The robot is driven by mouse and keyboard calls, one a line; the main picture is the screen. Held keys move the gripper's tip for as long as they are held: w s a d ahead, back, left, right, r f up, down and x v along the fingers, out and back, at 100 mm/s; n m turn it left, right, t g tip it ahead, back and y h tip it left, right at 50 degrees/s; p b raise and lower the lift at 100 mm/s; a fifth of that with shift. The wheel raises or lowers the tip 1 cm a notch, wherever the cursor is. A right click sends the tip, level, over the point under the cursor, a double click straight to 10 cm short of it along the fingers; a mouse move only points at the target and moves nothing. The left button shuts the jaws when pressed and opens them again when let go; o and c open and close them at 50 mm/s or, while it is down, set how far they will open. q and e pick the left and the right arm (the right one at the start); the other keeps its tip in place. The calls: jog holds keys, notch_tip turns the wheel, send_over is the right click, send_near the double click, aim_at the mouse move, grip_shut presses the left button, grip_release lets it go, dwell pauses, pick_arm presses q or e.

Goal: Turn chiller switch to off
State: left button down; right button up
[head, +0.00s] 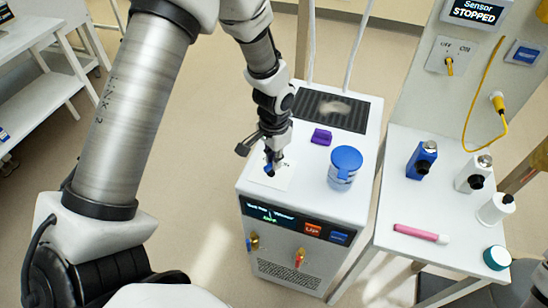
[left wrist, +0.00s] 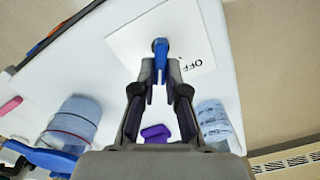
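The chiller (head: 305,205) is a white cabinet with a dark front display. On its top, near the left edge, lies a white switch plate (head: 283,181) with a blue switch lever (head: 268,170). In the left wrist view the lever (left wrist: 160,54) stands at the plate's middle, and the word OFF (left wrist: 192,65) is printed to its right. My left gripper (head: 272,160) is over the plate; its fingertips (left wrist: 161,68) sit closely on both sides of the lever. Its pointing direction is hard to tell, and another label is hidden.
A blue-lidded jar (head: 344,167) and a purple block (head: 321,137) stand on the chiller beside my gripper, before a black vent grille (head: 335,109). Right of it, a white table (head: 400,205) holds bottles and a pink marker (head: 420,233). A panel reads STOPPED (head: 476,13).

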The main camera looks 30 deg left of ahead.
pick_arm(q)
jog(key=shift+n, duration=0.4)
jog(key=shift+w+a+n, duration=0.1)
jog(key=shift+a+n, duration=0.05)
jog(key=shift+n, duration=1.1)
jog(key=shift+a+n, duration=0.1)
jog(key=shift+n, duration=1.15)
jog(key=c, duration=1.2)
grip_release()
jog(key=shift+w, duration=0.15)
notch_tip(320, 180, up, 12)
